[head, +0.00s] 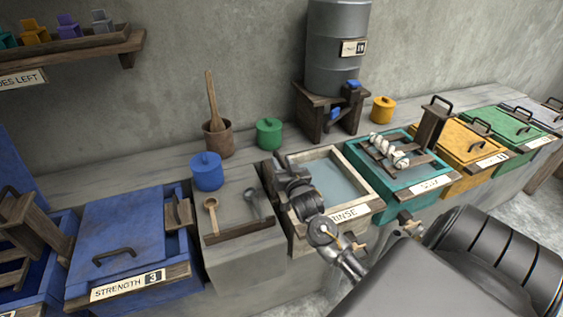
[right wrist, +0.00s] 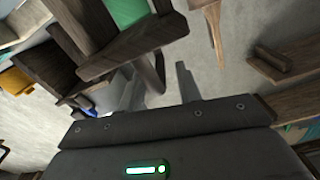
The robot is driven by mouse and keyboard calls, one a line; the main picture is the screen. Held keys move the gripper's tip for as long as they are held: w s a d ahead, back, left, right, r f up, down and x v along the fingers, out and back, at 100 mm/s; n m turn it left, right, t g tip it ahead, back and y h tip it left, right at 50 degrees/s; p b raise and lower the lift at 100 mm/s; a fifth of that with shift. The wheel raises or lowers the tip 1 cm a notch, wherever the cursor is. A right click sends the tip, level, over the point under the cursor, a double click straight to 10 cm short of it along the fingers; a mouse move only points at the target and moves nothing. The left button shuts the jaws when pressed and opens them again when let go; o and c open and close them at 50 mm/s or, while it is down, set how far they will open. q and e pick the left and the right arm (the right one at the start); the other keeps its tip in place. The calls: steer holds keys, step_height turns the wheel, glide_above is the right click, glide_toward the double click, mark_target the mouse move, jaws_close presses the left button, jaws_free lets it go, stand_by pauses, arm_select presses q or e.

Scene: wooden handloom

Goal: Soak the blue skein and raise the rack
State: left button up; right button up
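No blue-coloured skein shows. A white twisted skein (head: 389,150) lies on the wooden rack (head: 408,160) across the teal vat (head: 359,160), whose label is partly readable. A dark wooden post with a handle (head: 432,122) stands at that vat's right side. Another wooden rack (head: 22,222) shows at the open blue vat at the far left. My right gripper (right wrist: 160,88) has its fingers apart with nothing held between them. In the head view it is over the left edge of the rinse basin, left of the teal vat. My left gripper is not in view.
The rinse basin (head: 376,207) holds pale water. A blue lid (head: 120,232) covers the vat marked strength 3. A small tray with spoons (head: 239,233), lidded pots and a grey barrel (head: 338,75) stand nearby. Yellow (head: 447,140) and green (head: 495,122) lidded vats are at right.

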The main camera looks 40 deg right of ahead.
steer(key=shift+w+d, duration=0.1)
steer(key=shift+w, duration=0.15)
jaws_close()
